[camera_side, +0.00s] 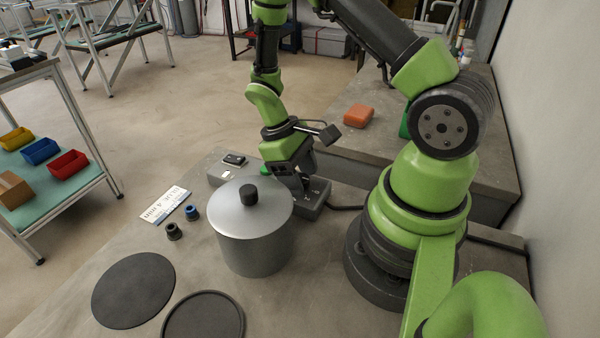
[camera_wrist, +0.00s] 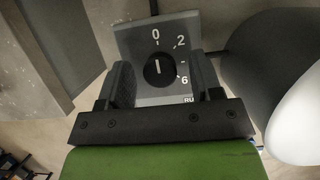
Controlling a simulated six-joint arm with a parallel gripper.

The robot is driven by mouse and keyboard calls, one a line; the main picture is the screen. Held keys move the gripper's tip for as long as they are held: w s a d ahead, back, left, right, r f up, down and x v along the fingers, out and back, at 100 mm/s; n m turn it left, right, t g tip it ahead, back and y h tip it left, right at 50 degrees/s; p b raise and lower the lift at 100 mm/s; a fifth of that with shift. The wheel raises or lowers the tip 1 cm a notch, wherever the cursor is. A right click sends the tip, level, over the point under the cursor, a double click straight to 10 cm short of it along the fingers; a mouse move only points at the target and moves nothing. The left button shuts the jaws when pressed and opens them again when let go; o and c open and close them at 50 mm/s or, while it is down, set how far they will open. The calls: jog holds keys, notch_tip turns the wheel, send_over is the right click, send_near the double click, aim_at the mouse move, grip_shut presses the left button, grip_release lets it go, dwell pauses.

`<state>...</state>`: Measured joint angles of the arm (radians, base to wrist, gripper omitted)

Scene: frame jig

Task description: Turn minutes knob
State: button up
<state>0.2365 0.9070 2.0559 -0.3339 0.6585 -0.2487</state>
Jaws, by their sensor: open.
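The minutes knob (camera_wrist: 158,70) is a round black dial on a grey panel (camera_wrist: 135,40) in the wrist view. Its white line points up toward the 0 mark; 2, a dash and 6 run down to its right. My gripper (camera_wrist: 163,82) is open, with one finger on each side of the knob; I cannot tell whether they touch it. In the side view my gripper (camera_side: 300,180) points down at the grey control box (camera_side: 316,197), behind the pot. The knob is hidden there.
A metal pot (camera_side: 255,240) with a black lid knob stands close in front of the box. Two small knob-like pieces, black (camera_side: 173,231) and blue (camera_side: 191,212), lie left of it by a printed card (camera_side: 165,205). Two dark discs (camera_side: 134,290) lie at the front.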

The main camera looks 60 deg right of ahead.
jog(key=shift+c, duration=0.3)
jog(key=c, duration=0.9)
jog(key=shift+o, duration=0.2)
jog(key=shift+m, duration=0.3)
jog(key=m+y, duration=0.1)
jog(key=m, duration=0.2)
jog(key=shift+d+m+y, duration=0.1)
jog(key=shift+m+y, duration=0.2)
jog(key=shift+m, duration=0.1)
jog(key=m, duration=0.2)
jog(key=m+t+y, duration=0.1)
jog(key=m, duration=0.1)
jog(key=shift+m+y, duration=0.3)
jog(key=m, duration=0.2)
jog(key=m+t, duration=0.1)
jog(key=m, duration=0.1)
jog(key=shift+s+d+t+y, duration=0.1)
jog(key=shift+t+y, duration=0.2)
jog(key=shift+y, duration=0.1)
jog(key=m, duration=0.2)
jog(key=m+t, duration=0.1)
jog(key=m, duration=0.1)
jog(key=shift+m+t, duration=0.3)
